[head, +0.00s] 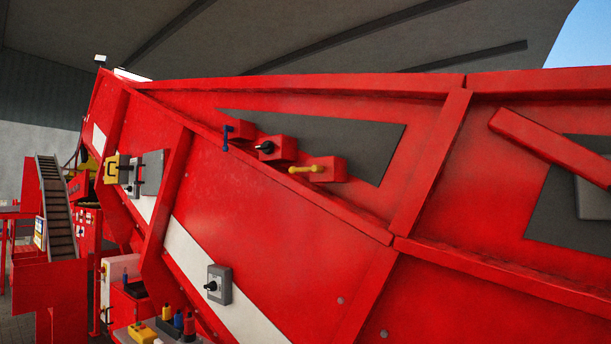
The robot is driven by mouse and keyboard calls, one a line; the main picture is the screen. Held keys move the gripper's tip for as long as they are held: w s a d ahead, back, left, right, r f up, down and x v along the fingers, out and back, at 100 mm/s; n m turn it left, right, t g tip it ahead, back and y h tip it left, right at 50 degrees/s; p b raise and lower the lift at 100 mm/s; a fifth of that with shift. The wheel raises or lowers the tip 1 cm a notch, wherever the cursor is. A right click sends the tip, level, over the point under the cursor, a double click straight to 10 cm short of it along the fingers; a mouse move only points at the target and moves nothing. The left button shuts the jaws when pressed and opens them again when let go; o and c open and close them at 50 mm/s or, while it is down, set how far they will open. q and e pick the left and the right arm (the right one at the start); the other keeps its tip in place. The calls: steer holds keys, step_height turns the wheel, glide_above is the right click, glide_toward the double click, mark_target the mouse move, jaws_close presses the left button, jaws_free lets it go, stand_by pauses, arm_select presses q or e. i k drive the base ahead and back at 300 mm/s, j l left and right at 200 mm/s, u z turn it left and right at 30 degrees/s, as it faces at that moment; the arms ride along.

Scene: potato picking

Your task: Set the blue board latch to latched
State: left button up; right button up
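The blue latch (226,138) is a small blue handle on the left side of a red block (243,130). The block is mounted at the upper left of a dark grey panel (345,135) on the sloping red machine side. The handle's long part stands roughly vertical in the picture. I cannot tell from this view whether it is latched. Neither of my grippers shows in the head view.
Right of the blue latch are a black knob (266,147) and a yellow handle (305,169) on red blocks. A grey switch box (220,283) sits lower down. Raised red ribs cross the machine side. A conveyor (57,205) stands at the far left.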

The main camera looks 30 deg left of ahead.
mark_target(227, 128)
steer(key=u, duration=1.5)
steer(key=i+j+z, duration=0.15)
steer(key=j+z, duration=0.25)
steer(key=i+j+z, duration=0.1)
steer(key=z, duration=0.25)
steer(key=i+j+z, duration=0.15)
steer(key=j, duration=1.05)
steer(key=i+j+z, duration=0.15)
steer(key=j, duration=1.05)
steer(key=j+z, duration=0.15)
steer(key=j, duration=1.05)
steer(key=i, duration=0.05)
